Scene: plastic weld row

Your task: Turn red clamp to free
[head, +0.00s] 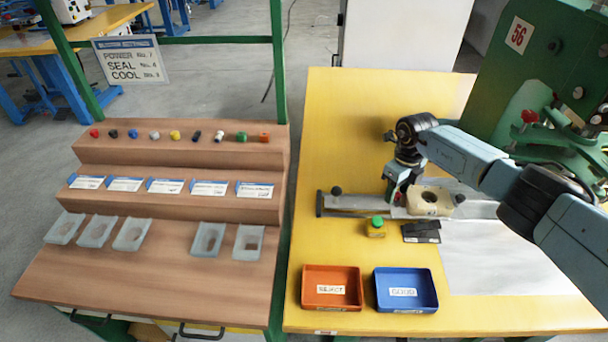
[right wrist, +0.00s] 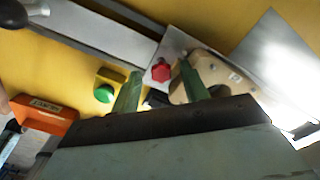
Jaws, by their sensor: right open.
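The red clamp (right wrist: 161,70) shows in the right wrist view as a small red knob beside a beige block (right wrist: 205,78). My right gripper (right wrist: 160,68) is open, with its two green fingers on either side of the knob in the picture. I cannot tell whether the fingers touch it. In the head view my right gripper (head: 397,188) points down over the metal rail, just left of the beige block (head: 430,201), and mostly hides the clamp. My left gripper is not in view.
A yellow box with a green button (head: 377,227) and a dark pedal-like piece (head: 421,232) sit in front of the rail. An orange tray (head: 332,268) and a blue tray (head: 435,290) lie nearer. A green machine (head: 515,70) stands at the right. The yellow table's back left is clear.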

